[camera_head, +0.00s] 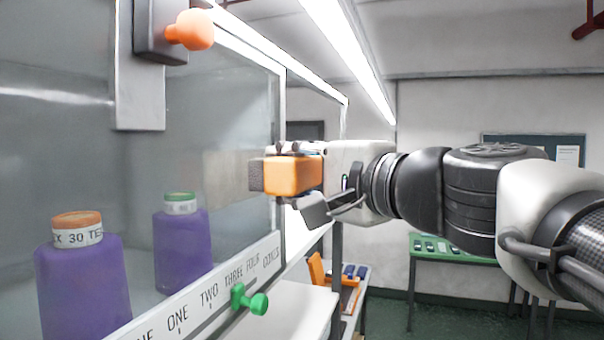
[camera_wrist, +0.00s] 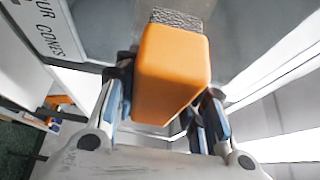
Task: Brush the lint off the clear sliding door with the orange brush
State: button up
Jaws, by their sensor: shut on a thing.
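The orange brush (camera_head: 293,176) is in my gripper (camera_head: 318,180), which is shut on its block. In the head view its grey bristle face (camera_head: 256,175) points left, at or very near the clear sliding door (camera_head: 225,110); I cannot tell whether it touches. In the wrist view the orange brush (camera_wrist: 172,72) sits between the fingers of my gripper (camera_wrist: 165,110), with the grey bristles (camera_wrist: 176,19) at the far end. A faint paler patch (camera_head: 228,172) shows on the door beside the bristles; I cannot tell if it is lint or a reflection.
Purple cones (camera_head: 82,285) (camera_head: 182,245) stand behind the door. An orange knob (camera_head: 190,30) sticks out at upper left, and a green knob (camera_head: 250,300) on the lettered lower rail (camera_head: 205,290). A green table (camera_head: 455,250) stands at the back right.

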aim_at(250, 183)
jog(key=s+a, duration=0.1)
jog(key=s, duration=0.2)
jog(key=s+a, duration=0.1)
jog(key=s, duration=0.3)
jog(key=s+a, duration=0.2)
jog(key=s, duration=0.1)
jog(key=shift+s+f, duration=0.3)
jog(key=shift+f, duration=0.05)
jog(key=shift+w+a+p, duration=0.3)
jog(key=shift+a+p, duration=0.15)
jog(key=shift+a, duration=0.4)
dwell(0.5)
jog(key=shift+w, duration=0.15)
jog(key=shift+w+d+f+b, duration=0.1)
jog(key=shift+w+d+b, duration=0.15)
jog(key=shift+w+b, duration=0.35)
jog(key=shift+w+d+f+b, duration=0.1)
jog(key=shift+w+d+b, duration=0.1)
jog(key=shift+w+b, duration=0.3)
jog(key=shift+w+d+r+b, duration=0.15)
jog(key=shift+w+d+b, duration=0.1)
jog(key=shift+w+b, duration=0.25)
